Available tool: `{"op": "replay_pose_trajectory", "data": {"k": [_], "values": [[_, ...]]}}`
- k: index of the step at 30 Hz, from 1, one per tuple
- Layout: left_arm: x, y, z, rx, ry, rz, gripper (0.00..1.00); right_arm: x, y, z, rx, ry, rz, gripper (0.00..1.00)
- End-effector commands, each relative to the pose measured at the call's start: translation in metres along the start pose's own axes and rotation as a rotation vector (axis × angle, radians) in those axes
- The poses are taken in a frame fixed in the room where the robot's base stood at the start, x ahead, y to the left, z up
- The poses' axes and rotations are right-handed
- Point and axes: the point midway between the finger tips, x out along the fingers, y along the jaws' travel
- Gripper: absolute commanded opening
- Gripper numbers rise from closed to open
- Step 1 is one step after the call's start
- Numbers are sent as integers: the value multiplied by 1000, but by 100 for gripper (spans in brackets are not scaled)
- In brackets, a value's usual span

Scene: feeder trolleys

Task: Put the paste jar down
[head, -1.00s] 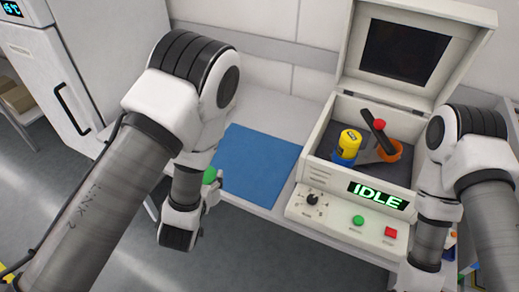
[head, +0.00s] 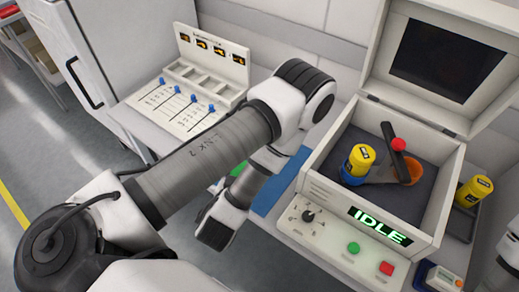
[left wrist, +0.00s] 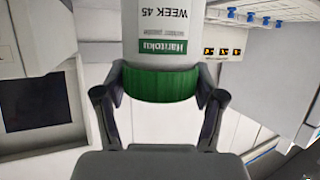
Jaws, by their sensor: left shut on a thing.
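The paste jar (left wrist: 165,40) is a white jar with a green lid and a "Haritoku WEEK 45" label, upside down in the left wrist view. My left gripper (left wrist: 160,95) is shut on its green lid, one finger on each side. In the head view only green bits of the jar (head: 238,169) show beside my left gripper (head: 222,184), partly hidden by my arm. What is under the jar cannot be seen. My right gripper is out of view.
A blue mat (head: 268,198) lies partly hidden behind my left arm. A slotted rack (head: 212,85) with blue knobs stands behind.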

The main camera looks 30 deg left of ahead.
Motion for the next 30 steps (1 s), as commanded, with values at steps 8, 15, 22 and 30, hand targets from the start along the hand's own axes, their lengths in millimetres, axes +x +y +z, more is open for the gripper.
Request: {"op": "replay_pose_trajectory", "data": {"k": [8,15,22,30], "values": [[39,-5,-1,-8,10,-3,0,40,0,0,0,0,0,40],[84,-7,-14,-8,9,1,0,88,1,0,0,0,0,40],[99,-9,-21,-4,7,0,0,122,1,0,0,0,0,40],[129,-12,-37,-5,6,1,0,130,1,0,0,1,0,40]]}}
